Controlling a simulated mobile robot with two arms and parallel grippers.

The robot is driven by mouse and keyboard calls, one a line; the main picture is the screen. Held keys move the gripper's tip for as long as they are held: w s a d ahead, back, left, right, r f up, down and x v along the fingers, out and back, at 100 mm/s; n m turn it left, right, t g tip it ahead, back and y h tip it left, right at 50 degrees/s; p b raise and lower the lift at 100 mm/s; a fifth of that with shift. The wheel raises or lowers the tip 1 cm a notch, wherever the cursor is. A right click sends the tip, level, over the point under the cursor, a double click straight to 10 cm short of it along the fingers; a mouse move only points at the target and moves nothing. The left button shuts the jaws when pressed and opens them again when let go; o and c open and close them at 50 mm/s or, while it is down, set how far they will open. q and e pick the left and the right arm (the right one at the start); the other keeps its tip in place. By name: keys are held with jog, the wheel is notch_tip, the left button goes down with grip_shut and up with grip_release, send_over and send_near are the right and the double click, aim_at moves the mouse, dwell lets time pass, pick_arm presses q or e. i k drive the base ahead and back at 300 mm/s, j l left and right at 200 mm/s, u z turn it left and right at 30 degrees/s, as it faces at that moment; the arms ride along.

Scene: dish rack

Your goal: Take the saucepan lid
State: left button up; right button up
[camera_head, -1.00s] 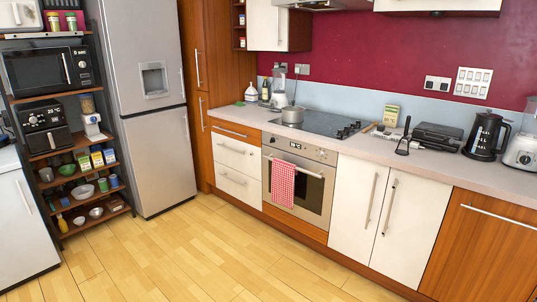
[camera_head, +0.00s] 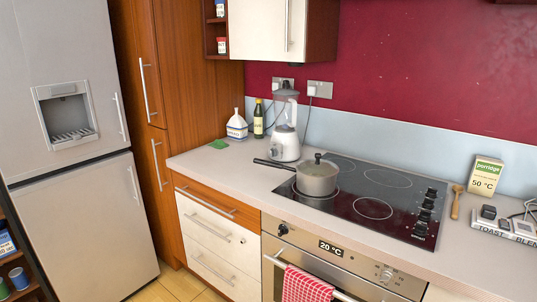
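A metal saucepan (camera_head: 317,181) stands on the left front part of the black hob (camera_head: 378,203), its dark handle pointing left. The saucepan lid (camera_head: 318,165) sits on top of it and has a dark knob. The lid looks glassy, but fine detail is too small to tell. Neither of my grippers shows in this view.
A blender (camera_head: 286,130) stands on the counter (camera_head: 225,165) behind and left of the saucepan, with a bottle (camera_head: 258,120) and a blue-and-white container (camera_head: 236,127). A porridge box (camera_head: 485,175) and wooden spoon (camera_head: 456,201) are right of the hob. The oven (camera_head: 330,265) is below.

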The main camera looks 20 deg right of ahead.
aim_at(318, 168)
jog(key=i+j, duration=0.1)
jog(key=i, duration=0.5)
jog(key=i+j, duration=0.1)
jog(key=i, duration=0.5)
